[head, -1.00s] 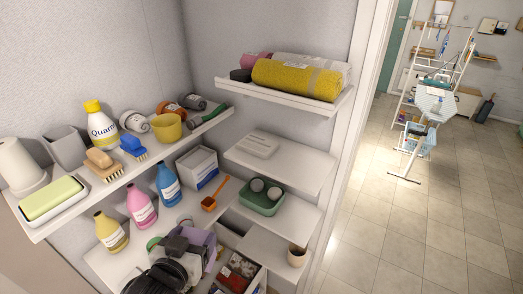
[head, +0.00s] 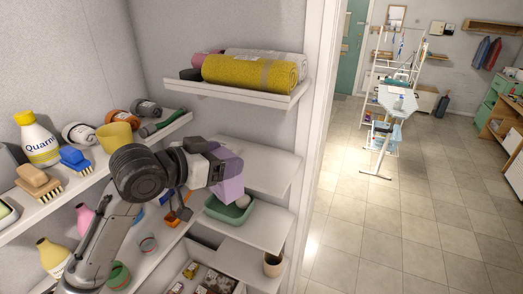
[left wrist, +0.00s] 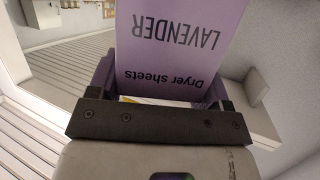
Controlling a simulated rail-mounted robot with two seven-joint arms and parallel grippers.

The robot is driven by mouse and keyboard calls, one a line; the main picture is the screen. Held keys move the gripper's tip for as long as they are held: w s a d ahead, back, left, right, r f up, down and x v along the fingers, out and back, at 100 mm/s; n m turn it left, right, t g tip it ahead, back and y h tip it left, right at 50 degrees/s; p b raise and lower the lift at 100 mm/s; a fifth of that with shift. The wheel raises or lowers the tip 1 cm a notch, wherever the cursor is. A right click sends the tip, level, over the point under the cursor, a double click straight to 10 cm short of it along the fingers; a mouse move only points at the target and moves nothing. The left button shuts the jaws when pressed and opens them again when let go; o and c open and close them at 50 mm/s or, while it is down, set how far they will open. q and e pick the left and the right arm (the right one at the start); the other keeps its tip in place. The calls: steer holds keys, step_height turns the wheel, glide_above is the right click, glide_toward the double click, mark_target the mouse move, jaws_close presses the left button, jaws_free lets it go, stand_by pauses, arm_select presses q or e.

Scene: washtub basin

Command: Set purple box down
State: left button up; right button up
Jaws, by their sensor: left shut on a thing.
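The purple box (head: 229,178) is in my left gripper (head: 211,163), raised in front of the right-hand shelves. My left gripper is shut on it and partly hides it in the head view. In the left wrist view the purple box (left wrist: 168,45) shows the upside-down words "LAVENDER" and "Dryer sheets" between my left fingers (left wrist: 160,92). In the head view the box overlaps the middle right shelf (head: 272,166) and stands just above the green tray in the picture. I cannot tell whether it touches a shelf. My right gripper is not in view.
The green tray (head: 233,214) holds a pale round item on the shelf below. A yellow roll (head: 250,73) lies on the top shelf. A yellow pot (head: 115,135) and brushes stand on the left shelf. The right part of the middle shelf is bare.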

arm_select(q)
steer(key=p+x, duration=0.1)
steer(key=x, duration=0.4)
steer(key=p+x, duration=0.2)
steer(key=x, duration=0.3)
steer(key=r+p+x, duration=0.1)
steer(key=p+x, duration=0.1)
steer(key=x, duration=0.3)
steer(key=shift+w+d+f, duration=0.15)
steer(key=shift+w+d, duration=0.1)
steer(key=shift+f, duration=0.1)
steer(key=o, duration=1.1)
steer(key=shift+c, duration=0.2)
steer(key=b+v, duration=0.2)
steer(key=v, duration=1)
steer(key=shift+b, duration=0.4)
